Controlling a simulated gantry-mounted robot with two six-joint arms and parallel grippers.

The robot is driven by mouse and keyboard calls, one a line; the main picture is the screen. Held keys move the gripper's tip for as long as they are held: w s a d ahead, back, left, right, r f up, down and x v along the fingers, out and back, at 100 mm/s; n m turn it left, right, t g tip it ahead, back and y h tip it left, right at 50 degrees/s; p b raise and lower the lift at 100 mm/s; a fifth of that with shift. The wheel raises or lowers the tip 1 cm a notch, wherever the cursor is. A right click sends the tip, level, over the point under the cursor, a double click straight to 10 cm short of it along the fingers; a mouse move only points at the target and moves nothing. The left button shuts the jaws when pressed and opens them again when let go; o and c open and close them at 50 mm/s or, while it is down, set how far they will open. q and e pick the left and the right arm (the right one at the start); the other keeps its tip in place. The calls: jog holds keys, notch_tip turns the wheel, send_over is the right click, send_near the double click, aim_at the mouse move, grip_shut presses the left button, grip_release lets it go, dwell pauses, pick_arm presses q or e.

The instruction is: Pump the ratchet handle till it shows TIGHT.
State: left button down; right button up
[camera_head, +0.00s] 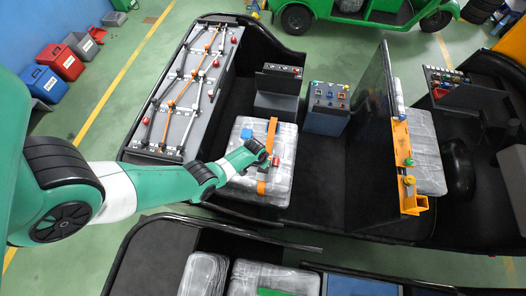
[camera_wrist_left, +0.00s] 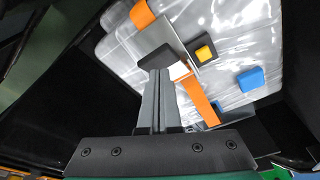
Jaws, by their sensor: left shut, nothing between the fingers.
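A plastic-wrapped load (camera_head: 284,160) has an orange strap (camera_head: 271,135) across it; the strap also shows in the left wrist view (camera_wrist_left: 200,98). In that view a grey ratchet (camera_wrist_left: 178,40) sits on the strap, with a dark block (camera_wrist_left: 155,57), which looks like the handle's grip, at its near end. A yellow square (camera_wrist_left: 204,53) on a dark base is beside it. No TIGHT sign is readable. My left gripper (camera_wrist_left: 158,74) is shut and empty, its tips at the dark block; I cannot tell whether they touch. In the head view my left gripper (camera_head: 265,156) hides much of the ratchet. My right gripper is not in view.
A blue block (camera_head: 246,134) is on the load, also in the left wrist view (camera_wrist_left: 250,79). A grey battery rack (camera_head: 167,130) stands left, a blue control box (camera_head: 328,108) right. A dark panel (camera_head: 366,115) and orange bracket (camera_head: 402,150) stand farther right.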

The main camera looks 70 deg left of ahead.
pick_arm(q)
jog(key=shift+f+b, duration=2.5)
jog(key=shift+f, duration=0.1)
notch_tip(320, 180, up, 9)
jog(key=p, duration=0.8)
jog(key=shift+p, duration=0.4)
jog(key=shift+f, duration=0.15)
